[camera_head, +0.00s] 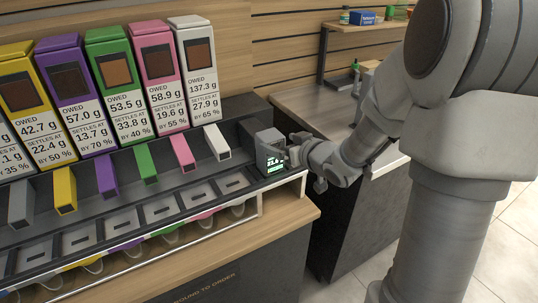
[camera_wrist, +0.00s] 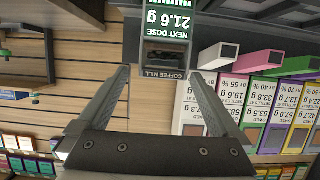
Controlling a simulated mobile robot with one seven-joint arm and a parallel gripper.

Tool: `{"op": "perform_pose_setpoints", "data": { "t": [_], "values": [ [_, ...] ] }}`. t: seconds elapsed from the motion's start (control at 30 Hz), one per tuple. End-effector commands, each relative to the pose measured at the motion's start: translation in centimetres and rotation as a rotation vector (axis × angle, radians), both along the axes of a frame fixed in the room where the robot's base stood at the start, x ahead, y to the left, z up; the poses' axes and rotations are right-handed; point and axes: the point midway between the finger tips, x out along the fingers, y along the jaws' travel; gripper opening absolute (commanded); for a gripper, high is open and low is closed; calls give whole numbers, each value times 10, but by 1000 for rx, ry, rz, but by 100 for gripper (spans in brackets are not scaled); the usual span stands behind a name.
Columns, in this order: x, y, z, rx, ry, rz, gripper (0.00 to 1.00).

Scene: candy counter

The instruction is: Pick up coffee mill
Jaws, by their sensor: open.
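The coffee mill (camera_head: 268,150) is a small grey box with a lit green display at the right end of the dispenser counter. In the wrist view, the coffee mill (camera_wrist: 163,48) appears upside down, with its label, a dark opening and a display reading "NEXT DOSE 21.6 g". My gripper (camera_head: 292,157) is at the right side of the mill in the head view, partly hidden by my wrist. In the wrist view, my gripper (camera_wrist: 159,74) is open, its two fingers apart and pointing at the mill, with nothing held between them. Whether the fingers touch the mill cannot be told.
A row of coloured dispensers stands left of the mill, the white dispenser (camera_head: 197,70) nearest, with its white chute (camera_head: 217,142) close by. A steel counter (camera_head: 320,108) lies behind to the right. A blue box (camera_head: 362,17) sits on a wall shelf. Floor is open at the lower right.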

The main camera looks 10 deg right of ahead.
Motion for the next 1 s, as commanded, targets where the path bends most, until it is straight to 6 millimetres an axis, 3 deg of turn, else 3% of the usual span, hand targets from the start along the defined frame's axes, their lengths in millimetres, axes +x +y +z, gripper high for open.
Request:
{"op": "perform_pose_setpoints", "data": {
  "t": [0.1, 0.37, 0.67, 0.97, 1.0],
  "values": [
    [18, 7, -8, 0, 0, 3, 100],
    [35, 13, -14, 0, 0, 2, 100],
    [71, 28, -28, -1, 0, 1, 100],
    [75, 29, -29, -1, 0, -1, 100],
    [75, 29, -29, -1, 0, -1, 95]
  ]
}}
